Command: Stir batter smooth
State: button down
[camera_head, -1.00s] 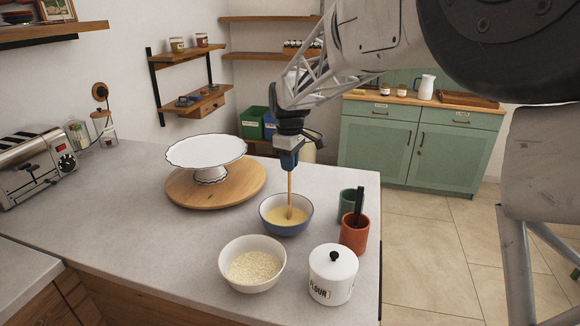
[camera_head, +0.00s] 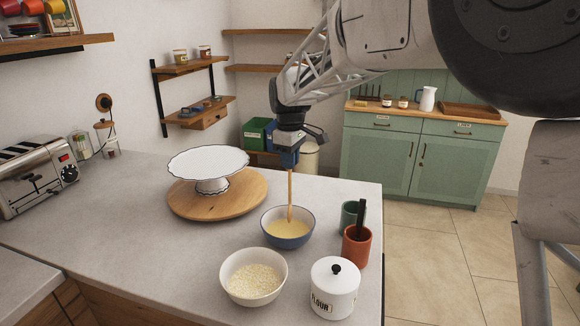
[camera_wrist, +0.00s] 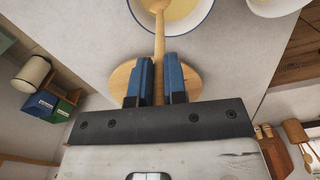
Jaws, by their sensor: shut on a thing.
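A blue bowl (camera_head: 287,240) with a white inside stands on the grey counter and holds pale yellow batter (camera_head: 286,231). My gripper (camera_head: 289,168) is above the bowl, pointing down, shut on a wooden spoon (camera_head: 290,195). The spoon is nearly upright and its lower end is in the batter. In the wrist view, the blue fingers of my gripper (camera_wrist: 159,76) are on either side of the spoon handle (camera_wrist: 159,45), and part of the bowl (camera_wrist: 203,25) shows at the top. The spoon's tip is hidden in the batter.
A white bowl of pale grains (camera_head: 254,278), a white flour canister (camera_head: 335,288), a red cup (camera_head: 356,248) with a black-handled tool and a green cup (camera_head: 349,214) stand close by. A white cake stand (camera_head: 209,163) sits on a round wooden board (camera_head: 180,204). The counter's left middle is clear.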

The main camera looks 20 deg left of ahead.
jog(key=shift+r, duration=1.55)
jog(key=shift+r, duration=2.4)
jog(key=shift+d, duration=0.1)
